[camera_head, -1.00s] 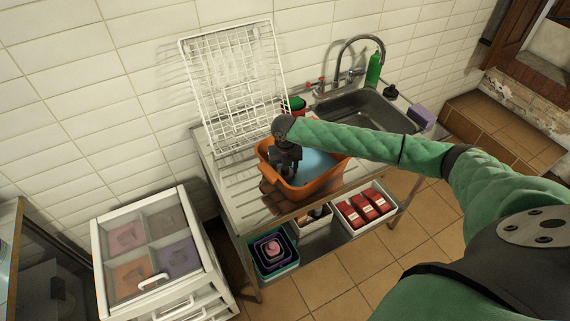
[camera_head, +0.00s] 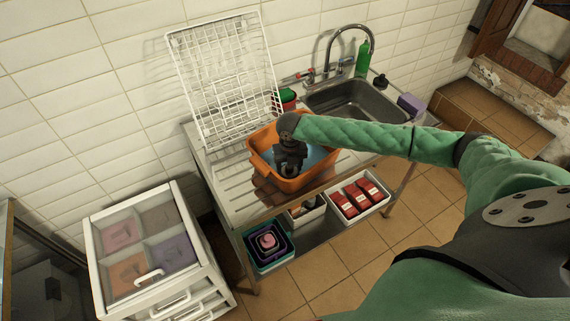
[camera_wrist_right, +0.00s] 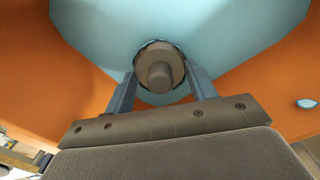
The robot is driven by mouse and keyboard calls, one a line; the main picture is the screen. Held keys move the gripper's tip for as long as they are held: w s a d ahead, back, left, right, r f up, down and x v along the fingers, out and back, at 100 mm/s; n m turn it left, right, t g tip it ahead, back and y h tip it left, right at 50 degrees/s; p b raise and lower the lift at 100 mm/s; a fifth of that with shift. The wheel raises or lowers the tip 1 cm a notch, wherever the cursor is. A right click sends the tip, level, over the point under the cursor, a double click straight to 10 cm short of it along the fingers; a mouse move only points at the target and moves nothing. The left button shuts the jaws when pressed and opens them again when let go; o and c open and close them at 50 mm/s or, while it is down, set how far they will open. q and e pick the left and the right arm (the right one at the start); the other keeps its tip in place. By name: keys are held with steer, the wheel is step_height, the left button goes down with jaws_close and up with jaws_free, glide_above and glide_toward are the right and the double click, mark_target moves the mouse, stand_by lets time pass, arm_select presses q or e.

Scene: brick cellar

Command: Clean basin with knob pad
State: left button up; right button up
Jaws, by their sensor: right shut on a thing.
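The orange basin (camera_head: 292,184) stands on the metal drainboard, left of the sink. Its inside bottom is light blue (camera_wrist_right: 240,25), also seen in the wrist view. My right gripper (camera_head: 291,166) points down inside the basin, near its middle. In the wrist view its two fingers (camera_wrist_right: 160,84) are shut on either side of the round grey-brown knob of the knob pad (camera_wrist_right: 158,70). A dark rim shows around the knob; the pad's underside and its contact with the basin are hidden. My left gripper is not in view.
A white wire rack (camera_head: 225,80) leans on the wall behind the basin. The sink (camera_head: 352,104) with tap and green bottle (camera_head: 362,58) lies to the right. Boxes, including a white one with red packs (camera_head: 361,212), sit on the lower shelf. A white drawer unit (camera_head: 165,300) stands front left.

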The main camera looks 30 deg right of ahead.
steer(key=shift+s+d+r, duration=0.1)
steer(key=shift+s+d, duration=0.1)
steer(key=shift+d, duration=0.8)
steer(key=shift+s+d+f, duration=0.1)
steer(key=shift+s+d, duration=0.05)
steer(key=shift+d, duration=0.9)
steer(key=shift+s+d+r, duration=0.1)
steer(key=shift+s+d, duration=0.1)
steer(key=shift+d, duration=0.8)
steer(key=shift+w+d+f, duration=0.1)
steer(key=shift+w+d, duration=0.3)
steer(key=shift+d, duration=0.45)
steer(key=shift+w+d+f, duration=0.1)
steer(key=shift+w+d, duration=0.3)
steer(key=shift+d, duration=0.5)
steer(key=shift+w+d, duration=0.4)
steer(key=shift+d, duration=0.45)
steer(key=shift+w+d+b, duration=0.2)
steer(key=shift+w+d, duration=0.1)
steer(key=shift+w, duration=0.5)
steer(key=shift+w+d+b, duration=0.2)
steer(key=shift+w+d, duration=0.15)
steer(key=shift+w, duration=0.45)
steer(key=shift+w+d+b, duration=0.2)
steer(key=shift+w+d, duration=0.1)
steer(key=shift+w, duration=0.5)
steer(key=shift+r, duration=0.1)
steer(key=shift+r+p, duration=0.75)
steer(key=shift+r, duration=2.25)
steer(key=shift+r, duration=0.15)
